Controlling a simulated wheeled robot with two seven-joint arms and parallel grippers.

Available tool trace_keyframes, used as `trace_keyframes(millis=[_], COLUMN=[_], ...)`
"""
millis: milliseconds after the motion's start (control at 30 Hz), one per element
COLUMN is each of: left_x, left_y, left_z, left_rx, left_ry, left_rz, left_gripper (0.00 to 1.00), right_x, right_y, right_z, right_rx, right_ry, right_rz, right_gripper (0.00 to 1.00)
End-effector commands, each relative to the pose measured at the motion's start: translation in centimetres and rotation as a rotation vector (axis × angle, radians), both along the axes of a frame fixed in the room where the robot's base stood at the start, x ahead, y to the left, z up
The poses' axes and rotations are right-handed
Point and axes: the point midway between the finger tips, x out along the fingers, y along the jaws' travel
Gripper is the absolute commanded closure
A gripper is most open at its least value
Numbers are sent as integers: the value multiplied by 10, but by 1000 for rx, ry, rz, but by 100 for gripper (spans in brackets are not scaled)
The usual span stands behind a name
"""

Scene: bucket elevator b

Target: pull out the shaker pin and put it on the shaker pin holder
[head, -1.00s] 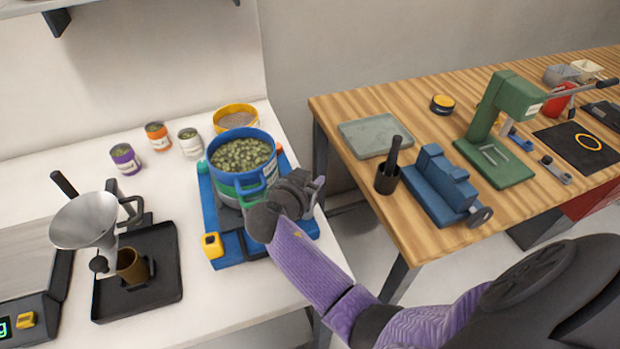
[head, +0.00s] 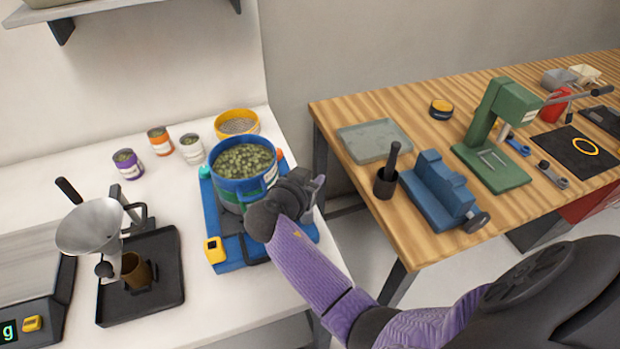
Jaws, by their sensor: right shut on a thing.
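The shaker (head: 228,248) is a blue base on the white bench, carrying a round blue and green sieve stack (head: 232,190) full of green pellets. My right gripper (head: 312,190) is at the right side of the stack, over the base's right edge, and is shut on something. Its dark hand hides what is between the fingers, so I cannot make out the shaker pin or whether it is still in the shaker. I cannot pick out the shaker pin holder for certain. My left gripper is not in view.
A yellow-rimmed sieve (head: 238,124) and several small cans, one of them purple (head: 128,163), stand behind the shaker. A funnel (head: 90,228) over a black tray (head: 160,290) is at left. The wooden table (head: 330,115) at right holds a blue vise (head: 437,190) and a green press (head: 492,165).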

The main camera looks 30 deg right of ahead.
Motion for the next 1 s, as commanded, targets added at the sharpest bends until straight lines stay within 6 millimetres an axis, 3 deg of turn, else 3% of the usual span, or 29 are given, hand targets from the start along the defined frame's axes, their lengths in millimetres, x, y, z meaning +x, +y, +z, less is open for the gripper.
trace_keyframes(millis=[733,1000], left_x=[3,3], left_y=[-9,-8], left_z=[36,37], left_rx=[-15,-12], left_ry=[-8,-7], left_rz=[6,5], left_gripper=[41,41], right_x=[0,0], right_y=[0,0], right_z=[45,46], right_rx=[0,0], right_ry=[-1,-1], right_rz=[0,0], right_gripper=[100,100])
